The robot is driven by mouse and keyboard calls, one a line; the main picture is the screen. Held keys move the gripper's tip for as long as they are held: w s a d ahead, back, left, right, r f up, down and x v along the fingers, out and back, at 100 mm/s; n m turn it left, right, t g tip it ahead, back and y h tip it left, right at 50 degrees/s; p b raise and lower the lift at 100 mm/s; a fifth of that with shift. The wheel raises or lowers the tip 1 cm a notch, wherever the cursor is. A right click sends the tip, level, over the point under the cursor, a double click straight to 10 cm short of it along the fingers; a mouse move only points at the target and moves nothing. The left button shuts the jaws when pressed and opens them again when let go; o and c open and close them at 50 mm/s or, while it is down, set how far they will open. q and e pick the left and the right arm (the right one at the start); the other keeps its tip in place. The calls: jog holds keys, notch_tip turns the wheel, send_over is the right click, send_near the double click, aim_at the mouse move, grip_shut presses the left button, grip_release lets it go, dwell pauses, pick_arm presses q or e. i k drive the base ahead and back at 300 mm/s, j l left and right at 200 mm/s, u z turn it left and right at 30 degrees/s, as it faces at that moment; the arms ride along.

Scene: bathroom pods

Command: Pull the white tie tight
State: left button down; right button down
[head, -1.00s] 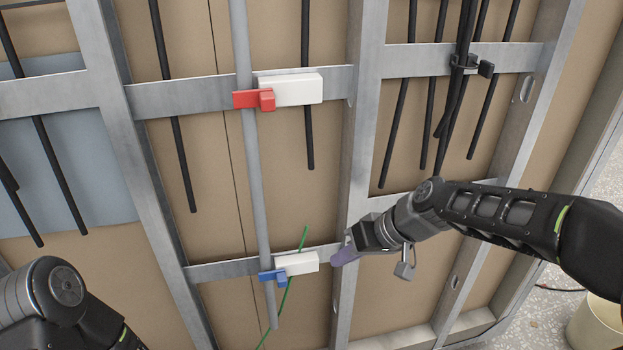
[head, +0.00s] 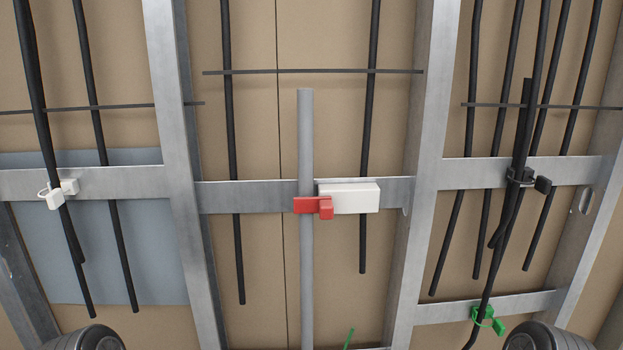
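The white tie (head: 54,199) is at the left in the head view, on the left end of the metal crossbar. It shows as two small white blocks with a thin white loop beside them, around the thick black cable (head: 42,150). A gap shows between loop and cable on the left side; how loose it is I cannot measure. Neither of my grippers is in view. Only rounded parts of my arms show at the bottom left and bottom right edges.
A black tie (head: 521,176) and a green tie (head: 487,319) hold cables at the right. A grey pipe (head: 306,140) with a red clip (head: 315,207) and white block (head: 349,198) is in the middle. Metal studs (head: 183,180) and hanging black cables stand before brown panels.

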aim_at(56, 199)
jog(key=u, duration=1.25)
